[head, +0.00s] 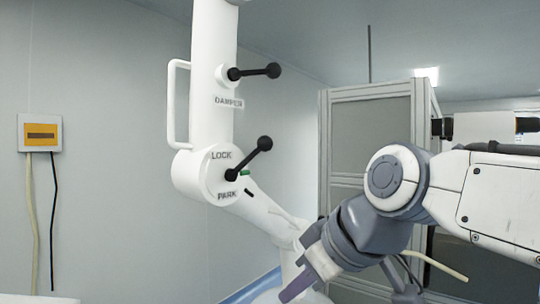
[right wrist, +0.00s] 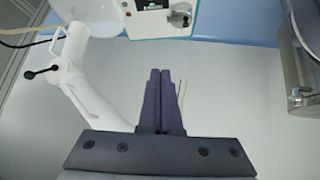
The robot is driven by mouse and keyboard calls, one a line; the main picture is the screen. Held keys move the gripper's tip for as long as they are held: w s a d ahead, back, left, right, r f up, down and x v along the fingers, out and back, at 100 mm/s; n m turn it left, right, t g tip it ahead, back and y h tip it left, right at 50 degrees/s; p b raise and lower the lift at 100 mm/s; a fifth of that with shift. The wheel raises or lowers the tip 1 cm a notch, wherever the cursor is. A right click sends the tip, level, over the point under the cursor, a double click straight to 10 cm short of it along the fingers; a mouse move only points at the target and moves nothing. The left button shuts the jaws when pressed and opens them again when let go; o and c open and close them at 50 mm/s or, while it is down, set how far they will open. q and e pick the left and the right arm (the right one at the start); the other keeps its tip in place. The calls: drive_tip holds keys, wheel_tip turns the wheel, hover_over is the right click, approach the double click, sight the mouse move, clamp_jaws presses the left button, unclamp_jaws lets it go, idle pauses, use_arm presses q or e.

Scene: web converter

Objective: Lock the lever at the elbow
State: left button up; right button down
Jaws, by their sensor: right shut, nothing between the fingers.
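The elbow (head: 188,172) of a white jointed arm carries a black lever with a ball knob (head: 264,143). The lever slants up and right from its pivot, with LOCK printed above the pivot and PARK below. A small green mark (head: 245,172) sits beside it. My right gripper (head: 298,287) is below and right of the elbow, apart from the lever, pointing down-left. In the right wrist view its fingers (right wrist: 160,75) are together and empty. A black lever (right wrist: 42,71) shows at left there; I cannot tell which one. My left gripper is out of view.
A second black lever (head: 255,72) is above, by the DAMPER label (head: 228,100). A white handle (head: 178,105) runs along the upper arm. A framed cabinet (head: 372,130) stands behind my right arm. A yellow box (head: 41,133) is on the left wall.

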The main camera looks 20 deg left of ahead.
wheel_tip(320, 180, up, 15)
drive_tip(key=w+a+n+t+y, duration=0.2)
drive_tip(key=n+y, duration=0.1)
drive_tip(key=n+t+y, duration=0.2)
drive_tip(key=n, duration=0.1)
approach(258, 141)
drive_tip(key=s+r, duration=0.3)
drive_tip(key=s, duration=0.2)
drive_tip(key=w+a+f+p, duration=0.3)
drive_tip(key=w+a+f, duration=0.2)
drive_tip(key=w+a, duration=0.1)
drive_tip(key=shift+w+a+f+p, duration=0.3)
drive_tip(key=shift+w+a+f, duration=0.05)
drive_tip(key=shift+w, duration=0.35)
